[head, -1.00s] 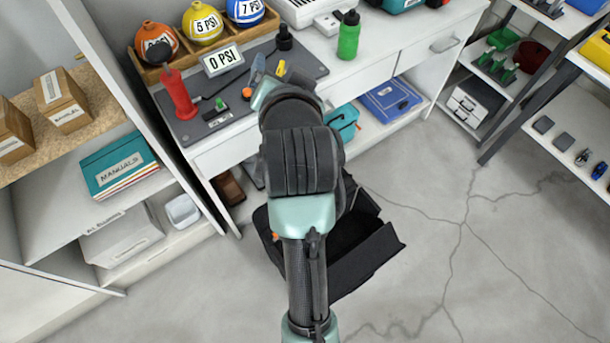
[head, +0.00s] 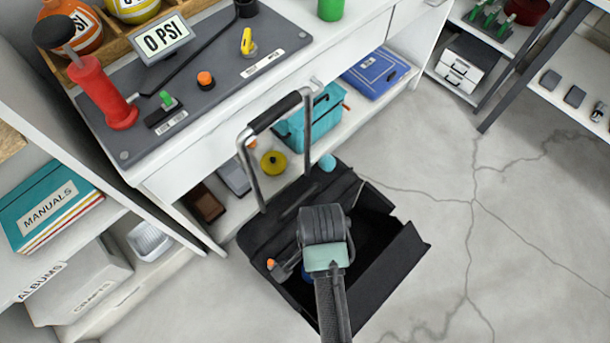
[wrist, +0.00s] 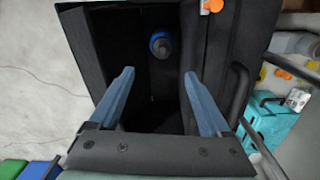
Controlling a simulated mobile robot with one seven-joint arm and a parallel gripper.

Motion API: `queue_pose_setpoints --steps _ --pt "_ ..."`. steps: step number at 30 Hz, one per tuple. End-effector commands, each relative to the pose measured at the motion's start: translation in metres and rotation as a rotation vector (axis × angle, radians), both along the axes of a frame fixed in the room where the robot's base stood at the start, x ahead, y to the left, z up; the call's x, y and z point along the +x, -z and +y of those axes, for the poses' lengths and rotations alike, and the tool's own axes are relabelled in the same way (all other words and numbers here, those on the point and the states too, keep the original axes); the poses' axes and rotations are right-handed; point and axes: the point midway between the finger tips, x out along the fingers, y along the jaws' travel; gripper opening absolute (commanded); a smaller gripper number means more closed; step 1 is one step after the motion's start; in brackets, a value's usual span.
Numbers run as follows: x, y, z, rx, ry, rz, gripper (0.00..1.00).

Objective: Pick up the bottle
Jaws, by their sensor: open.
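A blue, round-topped item with a dark grey centre (wrist: 160,45), possibly a bottle seen end-on, is inside the black open toolbox (wrist: 216,65). My gripper (wrist: 158,76) is open and empty, its two blue fingers spread at the toolbox opening. The blue item lies beyond the fingertips, roughly between them and apart from them. In the head view my arm reaches down over the toolbox (head: 388,272) and hides the fingers. A green bottle (head: 330,9) stands on the white bench, cut off by the top edge.
The toolbox stands on the floor with a raised metal handle (head: 251,165). The bench (head: 190,172) has a pump panel on top and a low shelf with a teal case (head: 312,115) behind the toolbox. Shelving with manuals (head: 50,205) is at left. Floor at right is clear.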

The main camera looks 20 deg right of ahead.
Motion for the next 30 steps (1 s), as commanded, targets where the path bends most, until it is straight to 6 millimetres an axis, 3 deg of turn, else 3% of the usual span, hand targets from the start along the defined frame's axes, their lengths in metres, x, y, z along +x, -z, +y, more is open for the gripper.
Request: queue_pose_setpoints --steps 1,3,11,21,30 --pt "0.000 0.017 0.000 -0.001 -0.001 -0.001 0.81" --pt "0.000 0.026 0.000 -0.001 -0.001 -0.001 0.81" --pt "0.000 0.047 0.000 -0.001 -0.002 -0.001 0.81" --pt "0.000 0.113 0.000 -0.001 -0.003 -0.002 0.81" --pt "0.000 0.136 0.000 -0.001 -0.003 -0.002 0.81"
